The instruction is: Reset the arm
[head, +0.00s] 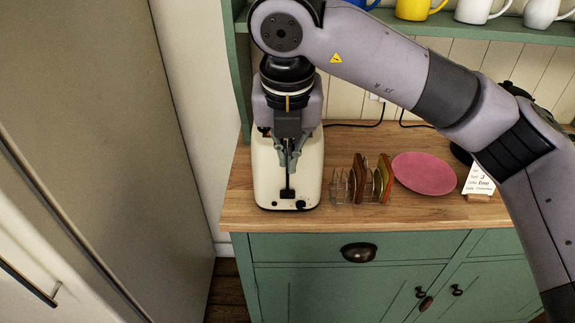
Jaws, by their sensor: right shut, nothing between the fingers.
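My right arm comes in from the right and bends down at the left of the counter. My right gripper (289,166) points downward, shut and empty, in front of and above the cream toaster (304,180). The gripper hides part of the toaster's top and front. I cannot tell whether the fingertips touch the toaster. A dark lever slot and a knob show on the toaster's near end. My left gripper is out of view.
A wire toast rack (341,187) holding slices of bread stands right of the toaster. Beyond it are a pink plate (424,173) and a small written card (479,181). Mugs, including a yellow one (414,9), stand on the green shelf (470,27). Green drawers (300,248) lie below the wooden counter (245,205).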

